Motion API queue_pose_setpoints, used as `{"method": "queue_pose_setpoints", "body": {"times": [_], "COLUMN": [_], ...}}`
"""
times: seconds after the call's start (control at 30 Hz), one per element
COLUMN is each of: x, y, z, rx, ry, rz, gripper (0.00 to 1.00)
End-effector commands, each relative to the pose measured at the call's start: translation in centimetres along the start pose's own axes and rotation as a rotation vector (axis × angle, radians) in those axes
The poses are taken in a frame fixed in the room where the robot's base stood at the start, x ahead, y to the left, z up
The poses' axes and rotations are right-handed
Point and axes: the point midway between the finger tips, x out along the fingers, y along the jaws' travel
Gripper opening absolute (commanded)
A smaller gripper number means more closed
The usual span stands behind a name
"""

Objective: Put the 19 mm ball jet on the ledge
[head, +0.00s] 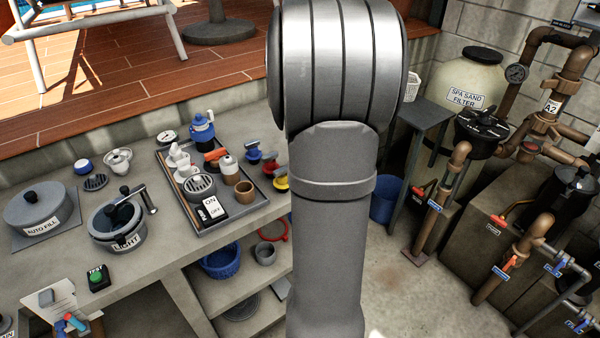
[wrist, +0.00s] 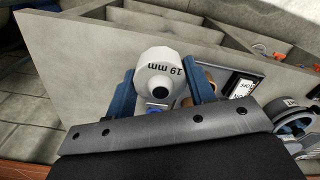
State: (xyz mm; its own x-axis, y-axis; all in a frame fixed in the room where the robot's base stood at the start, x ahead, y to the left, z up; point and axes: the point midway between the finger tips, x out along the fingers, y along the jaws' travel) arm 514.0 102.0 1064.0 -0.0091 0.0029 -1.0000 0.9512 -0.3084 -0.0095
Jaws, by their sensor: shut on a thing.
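The 19 mm ball jet (wrist: 160,72) is in the wrist view, a white rounded fitting with a dark hole in its face and "19 mm" printed on it. My gripper (wrist: 165,90) has a blue finger on each side of it and is shut on it. In the head view my gripper and the jet are hidden, and my grey arm fills the middle. The grey concrete ledge (head: 150,245) runs across the left of the head view. In the wrist view a concrete surface spreads behind the jet; how far the jet is from it is unclear.
A tray (head: 228,215) on the concrete holds white fittings, a blue-topped bottle and an ON/OFF block. The auto fill lid (head: 38,207), the light housing (head: 118,228) and small parts stand left of it. Pipes and a spa sand filter (head: 465,85) are at right.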

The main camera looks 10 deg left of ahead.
Motion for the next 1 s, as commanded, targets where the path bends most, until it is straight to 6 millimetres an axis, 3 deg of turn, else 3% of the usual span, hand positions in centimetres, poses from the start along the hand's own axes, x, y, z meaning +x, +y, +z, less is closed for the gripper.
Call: {"method": "queue_pose_setpoints", "body": {"times": [0.03, 0.2, 0.33, 0.43, 0.57, 0.8, 1.0], "x": [0.3, 1.0, 1.4, 1.7, 3.0, 6.3, 8.1], "y": [1.5, 5.0, 6.6, 7.1, 7.3, 7.6, 7.8], "z": [1.5, 5.5, 7.6, 8.0, 6.2, 0.7, -2.5], "rx": [0.009, 0.007, 0.004, 0.001, -0.004, -0.005, -0.002], "ry": [0.000, 0.000, 0.000, 0.000, -0.001, -0.001, -0.001], "rz": [0.000, 0.002, 0.003, 0.003, 0.001, 0.002, 0.003], "gripper": [0.27, 0.27, 0.27, 0.27, 0.27, 0.27, 0.27]}}
